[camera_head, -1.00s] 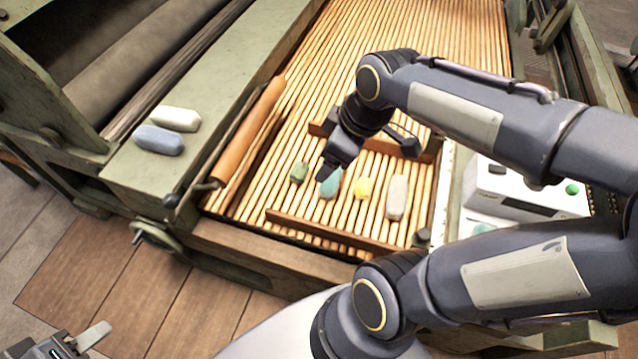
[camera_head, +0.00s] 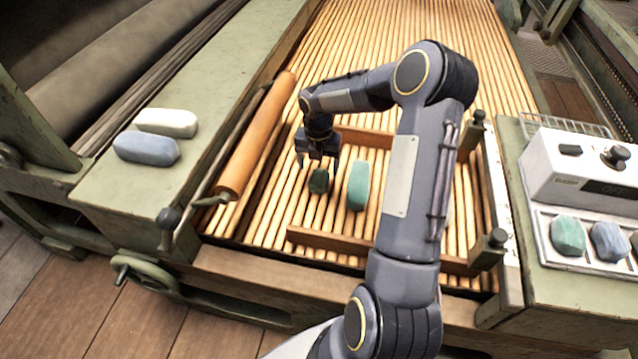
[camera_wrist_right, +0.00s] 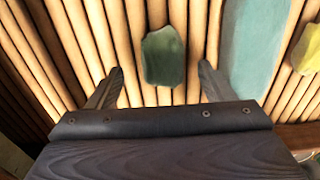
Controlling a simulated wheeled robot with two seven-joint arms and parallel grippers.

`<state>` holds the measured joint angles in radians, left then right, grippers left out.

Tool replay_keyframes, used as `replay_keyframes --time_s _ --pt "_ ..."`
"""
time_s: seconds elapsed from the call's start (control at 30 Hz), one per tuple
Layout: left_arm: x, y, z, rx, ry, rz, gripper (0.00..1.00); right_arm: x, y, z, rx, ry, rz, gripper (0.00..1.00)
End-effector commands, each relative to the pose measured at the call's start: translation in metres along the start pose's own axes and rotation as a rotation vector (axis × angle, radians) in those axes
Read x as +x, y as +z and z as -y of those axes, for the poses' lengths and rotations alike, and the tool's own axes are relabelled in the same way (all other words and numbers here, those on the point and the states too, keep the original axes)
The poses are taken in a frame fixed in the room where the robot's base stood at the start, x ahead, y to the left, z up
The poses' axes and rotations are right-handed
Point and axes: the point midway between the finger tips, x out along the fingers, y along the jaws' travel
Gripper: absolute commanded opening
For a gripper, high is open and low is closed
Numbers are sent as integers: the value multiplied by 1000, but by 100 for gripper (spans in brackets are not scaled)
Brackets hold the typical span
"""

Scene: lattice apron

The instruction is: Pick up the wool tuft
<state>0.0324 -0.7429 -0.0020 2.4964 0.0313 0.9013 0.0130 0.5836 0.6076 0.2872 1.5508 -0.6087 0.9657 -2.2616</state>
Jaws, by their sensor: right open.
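A small dark green wool tuft (camera_head: 319,181) lies on the wooden slats, between two brown cross bars. In the right wrist view the same green tuft (camera_wrist_right: 163,56) sits between my two fingertips, with a gap on either side. My right gripper (camera_head: 318,168) is open and points down over it; the fingers (camera_wrist_right: 159,72) do not touch it. A longer teal tuft (camera_head: 358,185) lies just right of it, and also shows in the wrist view (camera_wrist_right: 255,40). A yellow tuft (camera_wrist_right: 308,50) shows at the wrist view's right edge. My left gripper is out of view.
An orange roller (camera_head: 256,135) runs along the left of the slats. White (camera_head: 166,122) and blue (camera_head: 146,148) pieces lie on the green ledge. At right, a white tray (camera_head: 549,254) holds several tufts beside a white device (camera_head: 575,165). My right arm hides part of the slats.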

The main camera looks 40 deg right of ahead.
Motion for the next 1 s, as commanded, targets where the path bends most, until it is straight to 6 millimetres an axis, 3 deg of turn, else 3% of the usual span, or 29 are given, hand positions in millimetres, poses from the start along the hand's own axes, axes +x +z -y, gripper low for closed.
replay_keyframes --time_s 0.37,0.63,1.0 --pt "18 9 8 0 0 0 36 50 -3 3 2 0 -2 75" --pt "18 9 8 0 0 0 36 52 -3 3 3 0 0 75" --pt "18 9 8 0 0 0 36 52 -3 3 3 0 0 29"
